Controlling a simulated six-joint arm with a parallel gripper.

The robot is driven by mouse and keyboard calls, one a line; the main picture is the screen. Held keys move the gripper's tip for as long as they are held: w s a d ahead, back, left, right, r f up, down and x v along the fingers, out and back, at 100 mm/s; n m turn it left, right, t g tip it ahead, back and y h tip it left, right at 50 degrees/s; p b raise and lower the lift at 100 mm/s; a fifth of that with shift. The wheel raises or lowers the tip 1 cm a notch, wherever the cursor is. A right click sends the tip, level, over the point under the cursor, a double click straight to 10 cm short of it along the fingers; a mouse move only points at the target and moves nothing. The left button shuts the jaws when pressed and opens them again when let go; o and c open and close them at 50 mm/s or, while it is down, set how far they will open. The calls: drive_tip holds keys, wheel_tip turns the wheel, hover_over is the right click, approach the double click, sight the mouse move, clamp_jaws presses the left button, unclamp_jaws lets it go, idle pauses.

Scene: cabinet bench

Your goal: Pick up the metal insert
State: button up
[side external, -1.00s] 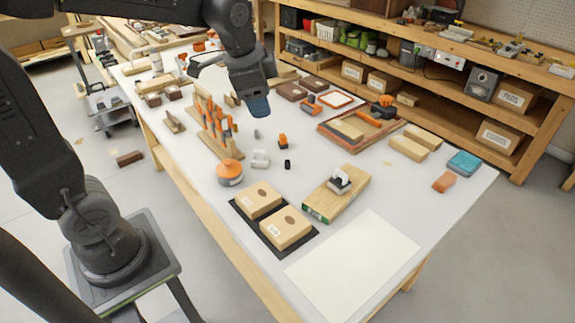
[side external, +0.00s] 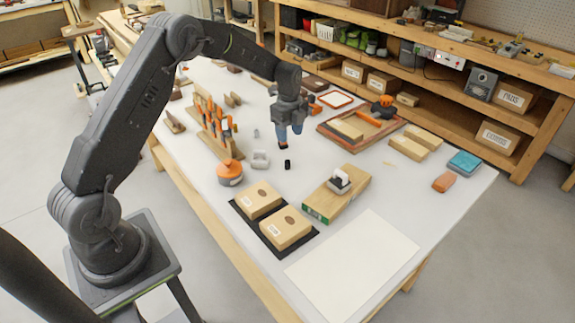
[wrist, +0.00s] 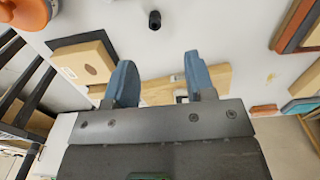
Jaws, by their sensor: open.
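A small black cylinder (side external: 287,164), which looks like the metal insert, stands on the white bench top. In the wrist view the black cylinder (wrist: 154,19) is near the top edge, roughly centred, with a hole visible in its end. My gripper (side external: 289,137) is above the bench, behind the cylinder in the side view and apart from it. In the wrist view my gripper (wrist: 161,70) has its two blue fingers spread with nothing held between them.
Two wooden boxes (side external: 285,229) lie on a dark mat. A wooden board (side external: 325,205) is in front right. A tool rack (side external: 212,127) stands left. The surface around the cylinder is mostly clear.

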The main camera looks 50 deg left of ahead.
sight(287, 161)
wheel_tip(287, 161, down, 6)
drive_tip(key=shift+r, duration=0.1)
drive_tip(key=shift+s+d+f, duration=0.1)
drive_tip(key=shift+s+f, duration=0.1)
drive_tip(key=shift+f, duration=1.15)
drive_tip(key=shift+s+f, duration=0.2)
drive_tip(key=shift+f, duration=1.1)
drive_tip(key=shift+c, duration=0.5)
clamp_jaws()
